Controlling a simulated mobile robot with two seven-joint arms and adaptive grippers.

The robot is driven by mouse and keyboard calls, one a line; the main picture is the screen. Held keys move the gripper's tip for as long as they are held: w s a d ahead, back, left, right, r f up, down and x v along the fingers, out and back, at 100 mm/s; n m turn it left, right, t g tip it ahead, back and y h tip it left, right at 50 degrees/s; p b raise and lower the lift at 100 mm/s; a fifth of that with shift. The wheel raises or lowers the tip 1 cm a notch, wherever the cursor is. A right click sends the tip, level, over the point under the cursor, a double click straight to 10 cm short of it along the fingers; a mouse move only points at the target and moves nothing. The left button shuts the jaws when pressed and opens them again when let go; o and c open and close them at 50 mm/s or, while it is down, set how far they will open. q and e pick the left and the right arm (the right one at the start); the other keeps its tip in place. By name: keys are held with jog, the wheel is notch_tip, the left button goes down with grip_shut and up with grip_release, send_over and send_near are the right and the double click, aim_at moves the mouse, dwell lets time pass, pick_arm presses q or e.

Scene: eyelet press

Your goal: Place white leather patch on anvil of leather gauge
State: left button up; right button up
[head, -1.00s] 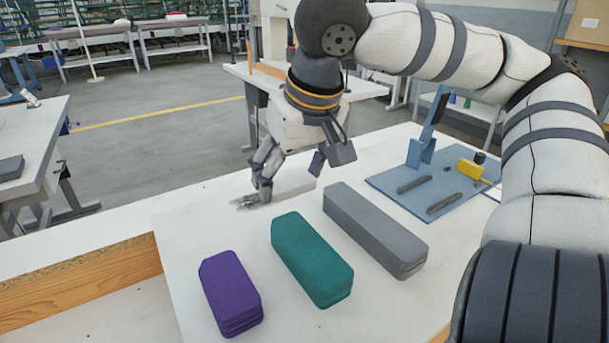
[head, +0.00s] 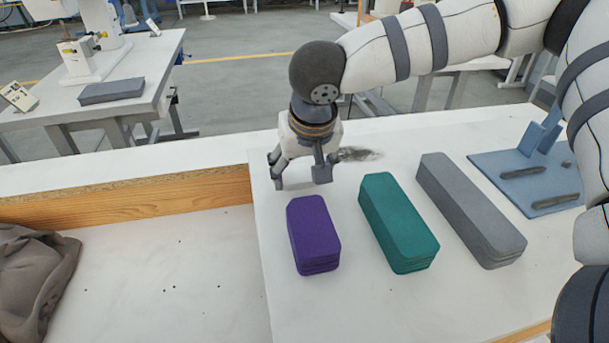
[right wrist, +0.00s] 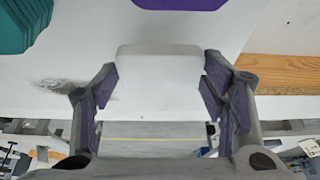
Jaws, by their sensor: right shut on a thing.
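My right gripper (head: 303,186) hangs over the near white table, left of a dark smudge and behind the purple stack. In the right wrist view (right wrist: 158,90), its fingers are shut on the white leather patch (right wrist: 158,72), a pale rounded block between the dark pads. In the head view the patch barely shows against the white table. A white device with yellow parts (head: 85,58) stands on the far left table; it may be the leather gauge, but its anvil cannot be made out. My left gripper is out of view.
Purple (head: 313,232), teal (head: 398,220) and grey (head: 470,208) stacks lie on the near white table (head: 345,300). A blue plate (head: 545,170) is at right. A dark grey slab (head: 112,90) lies on the left table. Dark cloth (head: 35,275) lies lower left.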

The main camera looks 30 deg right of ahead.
jog(key=shift+d+f, duration=0.1)
jog(key=shift+f, duration=0.75)
jog(key=shift+f, duration=0.1)
jog(key=shift+f, duration=0.1)
jog(key=o, duration=0.9)
jog(key=shift+o, duration=0.2)
